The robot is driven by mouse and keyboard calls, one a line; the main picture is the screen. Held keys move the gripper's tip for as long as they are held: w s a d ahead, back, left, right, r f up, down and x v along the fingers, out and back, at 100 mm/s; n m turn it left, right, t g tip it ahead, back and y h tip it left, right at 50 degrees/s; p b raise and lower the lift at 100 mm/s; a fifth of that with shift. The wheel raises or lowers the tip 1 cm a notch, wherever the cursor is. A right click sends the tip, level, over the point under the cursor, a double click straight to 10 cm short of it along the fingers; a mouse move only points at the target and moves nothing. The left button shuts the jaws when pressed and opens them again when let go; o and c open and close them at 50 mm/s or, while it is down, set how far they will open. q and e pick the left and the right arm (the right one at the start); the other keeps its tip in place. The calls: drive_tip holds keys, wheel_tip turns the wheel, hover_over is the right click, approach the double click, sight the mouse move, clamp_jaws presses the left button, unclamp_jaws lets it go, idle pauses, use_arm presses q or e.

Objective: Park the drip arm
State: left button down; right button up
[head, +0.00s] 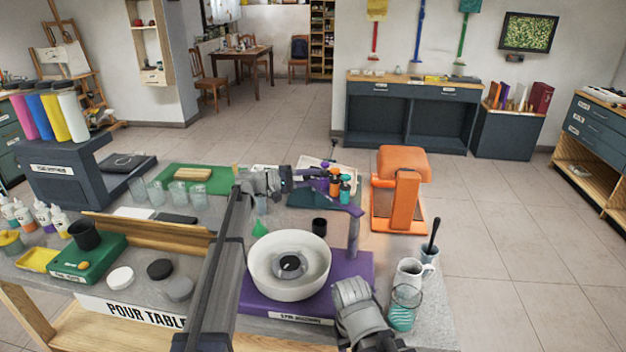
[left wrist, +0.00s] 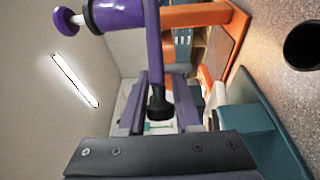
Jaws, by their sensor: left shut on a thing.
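The purple drip arm (head: 338,205) reaches left from the top of its upright post (head: 353,236), at the back right corner of the purple spin machine (head: 352,268). My left gripper (head: 287,181) is at the arm's far end, behind the white round bowl. In the left wrist view the purple bar (left wrist: 153,45) runs down between my fingers, with a black tip (left wrist: 160,104); my gripper is shut on it. My right gripper (head: 354,300) is low, by the front right of the spin machine; its fingertips are not clear.
The white bowl (head: 262,278) sits on the spin machine. A mug (head: 408,275) and a teal-filled glass (head: 403,312) stand at right. Clear cups (head: 155,192) stand left.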

sight(307, 179)
use_arm(q)
drive_tip(key=shift+s+d+f, duration=0.15)
drive_tip(key=shift+s+d, duration=0.2)
drive_tip(key=shift+d, duration=0.25)
drive_tip(key=c, duration=1)
unclamp_jaws()
drive_tip(key=shift+o, duration=0.8)
drive_tip(key=shift+d, duration=0.15)
drive_tip(key=shift+o, duration=1)
drive_tip(key=shift+w+a, duration=0.1)
drive_tip(key=shift+a, duration=0.1)
drive_tip(key=v, duration=0.7)
drive_tip(key=shift+a, duration=0.4)
